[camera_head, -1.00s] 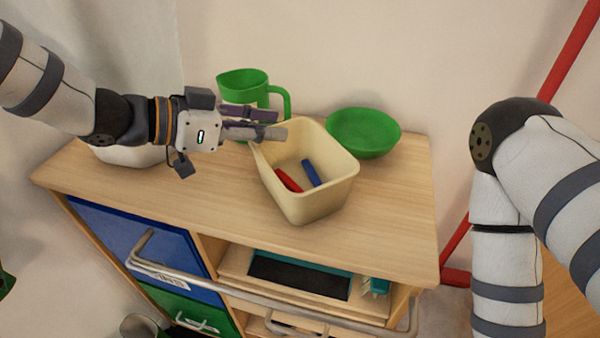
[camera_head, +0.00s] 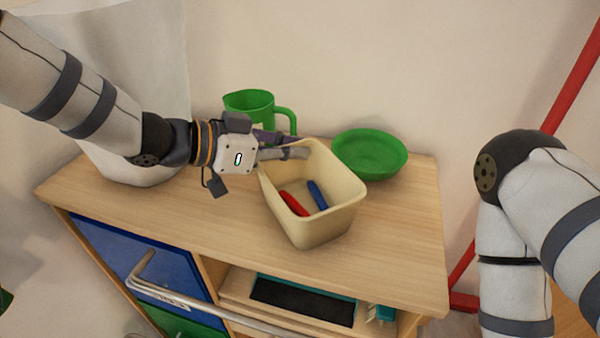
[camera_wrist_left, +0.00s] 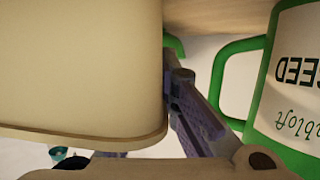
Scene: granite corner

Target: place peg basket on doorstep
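The peg basket (camera_head: 318,228) is a cream open tub standing on the wooden cabinet top (camera_head: 400,250). A red peg (camera_head: 294,203) and a blue peg (camera_head: 317,195) lie inside it. My left gripper (camera_head: 284,147) is at the basket's back left rim, its fingers apart. One grey finger reaches over the rim and the purple one shows behind it. In the left wrist view the basket wall (camera_wrist_left: 80,70) fills the left side, with purple finger parts (camera_wrist_left: 195,112) beside it. Contact is unclear. My right gripper is out of view. I cannot identify a doorstep.
A green mug (camera_head: 250,107) stands close behind my left gripper; it also shows in the left wrist view (camera_wrist_left: 290,90). A green bowl (camera_head: 369,153) sits right of the basket, near the wall. The cabinet's front and right top are clear. A metal rail (camera_head: 215,312) runs along the front.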

